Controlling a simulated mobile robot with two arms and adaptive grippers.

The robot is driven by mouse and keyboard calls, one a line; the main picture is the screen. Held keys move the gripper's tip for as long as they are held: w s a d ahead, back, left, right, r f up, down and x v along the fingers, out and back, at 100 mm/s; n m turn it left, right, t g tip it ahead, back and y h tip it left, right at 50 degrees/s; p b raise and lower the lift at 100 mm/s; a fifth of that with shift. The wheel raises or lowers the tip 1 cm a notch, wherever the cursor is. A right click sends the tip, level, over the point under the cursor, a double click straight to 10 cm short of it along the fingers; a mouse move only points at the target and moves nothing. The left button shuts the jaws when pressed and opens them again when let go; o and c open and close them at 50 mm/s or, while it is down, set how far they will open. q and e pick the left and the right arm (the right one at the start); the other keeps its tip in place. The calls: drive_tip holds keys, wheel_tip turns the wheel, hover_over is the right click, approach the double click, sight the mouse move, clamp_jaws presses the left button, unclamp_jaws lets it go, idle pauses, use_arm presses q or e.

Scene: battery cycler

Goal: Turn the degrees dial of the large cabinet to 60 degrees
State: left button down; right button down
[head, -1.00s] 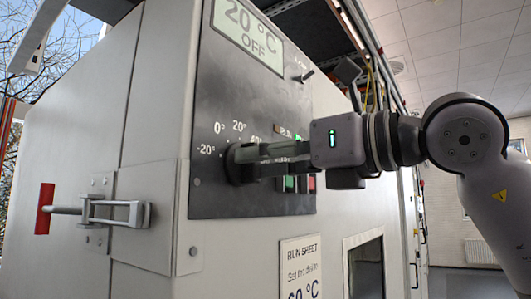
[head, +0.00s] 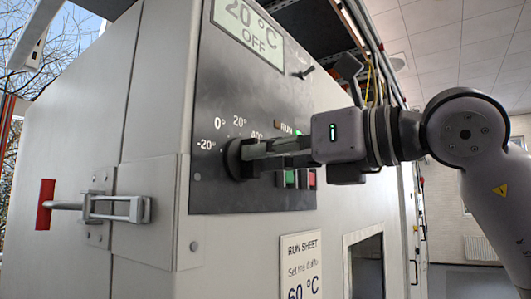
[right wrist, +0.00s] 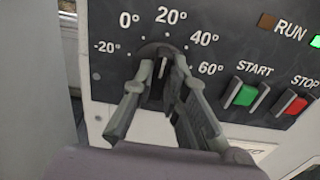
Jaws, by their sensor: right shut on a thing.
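The degrees dial (head: 232,161) is a dark round knob on the grey panel of the large cabinet (head: 150,120). Its scale marks run from -20° to 60° in the right wrist view. My right gripper (head: 252,152) reaches in from the right and is shut on the dial. In the right wrist view, the fingers of my gripper (right wrist: 164,70) stand on either side of the grip of the dial (right wrist: 160,48). The grip points up, roughly toward 20°, but the fingers hide part of it. The display (head: 248,32) reads 20 °C and OFF. My left gripper is out of view.
A green START button (right wrist: 244,94) and a red STOP button (right wrist: 290,102) sit right of the dial. A run sheet (head: 301,265) below reads 60 °C. A metal latch (head: 115,208) sticks out at the lower left. A small lever (head: 303,73) is beside the display.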

drive_tip(key=shift+w+d+f+m+b, duration=0.1)
drive_tip(key=shift+m+b, duration=2.8)
drive_tip(key=shift+m, duration=1)
drive_tip(key=shift+w+d+f+m+b, duration=0.1)
drive_tip(key=shift+m+b, duration=2.8)
drive_tip(key=shift+m, duration=1)
drive_tip(key=c, duration=1.6)
unclamp_jaws()
drive_tip(key=v, duration=1.2)
